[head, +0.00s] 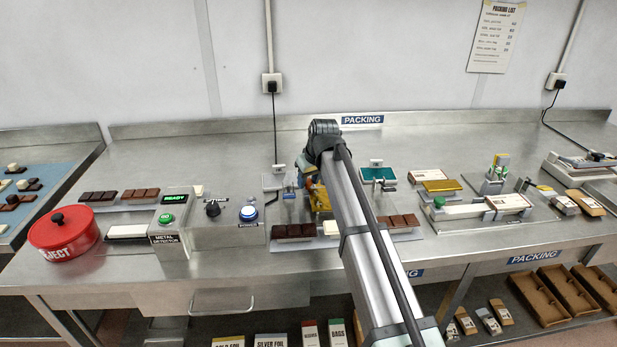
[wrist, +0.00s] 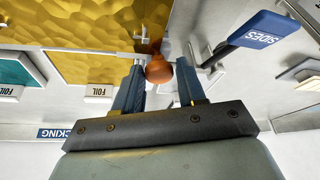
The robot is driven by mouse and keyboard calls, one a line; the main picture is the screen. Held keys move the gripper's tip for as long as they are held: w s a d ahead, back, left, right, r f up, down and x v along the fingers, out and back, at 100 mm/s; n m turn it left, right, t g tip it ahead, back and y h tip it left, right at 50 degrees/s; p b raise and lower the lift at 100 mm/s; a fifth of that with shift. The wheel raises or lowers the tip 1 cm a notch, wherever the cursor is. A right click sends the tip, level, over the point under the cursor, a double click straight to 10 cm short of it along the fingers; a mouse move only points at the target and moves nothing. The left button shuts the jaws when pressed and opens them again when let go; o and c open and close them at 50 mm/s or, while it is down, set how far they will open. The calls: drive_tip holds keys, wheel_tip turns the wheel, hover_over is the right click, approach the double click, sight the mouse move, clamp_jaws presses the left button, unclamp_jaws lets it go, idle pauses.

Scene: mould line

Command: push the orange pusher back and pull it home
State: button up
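The orange pusher's round knob (wrist: 158,70) shows in the wrist view, between the fingers of my gripper (wrist: 160,68). The two blue-grey fingers stand apart on either side of it, with a narrow gap to the knob, so my gripper looks open around it. The rest of the pusher is mostly hidden. In the head view my arm covers much of this spot, and the pusher cannot be made out clearly there.
Gold foil (wrist: 95,35) lies close beside the fingers. A blue SIDES paddle (wrist: 265,30) stands to the right in the wrist view. In the head view, chocolate bars (head: 294,231) lie in front, with the metal detector (head: 168,222) and red reject tub (head: 63,233) farther left.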

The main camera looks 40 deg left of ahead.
drive_tip(key=o, duration=0.3)
drive_tip(key=shift+o, duration=0.2)
drive_tip(key=shift+r, duration=0.1)
drive_tip(key=v, duration=1.3)
drive_tip(key=shift+d+r, duration=0.25)
drive_tip(key=shift+s, duration=0.1)
